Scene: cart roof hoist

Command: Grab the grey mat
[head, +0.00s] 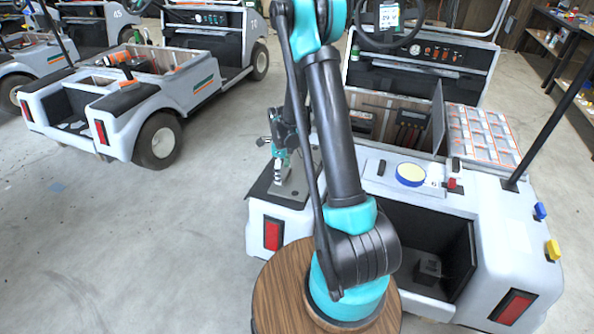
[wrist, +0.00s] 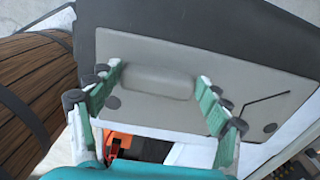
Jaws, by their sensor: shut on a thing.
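The grey mat (wrist: 220,78) lies flat on a dark surface in the wrist view, with a rounded raised hump (wrist: 157,82) near its middle. My gripper (wrist: 160,86) has one green-and-white finger at each end of this hump and is shut on it. In the head view my gripper (head: 280,172) points down at the mat (head: 296,186) on the black-topped left corner of the near cart. The mat is partly hidden there by the gripper and the arm.
A thin black bent rod (wrist: 262,103) lies on the mat. Another cart (head: 165,95) stands upper left; floor between is clear.

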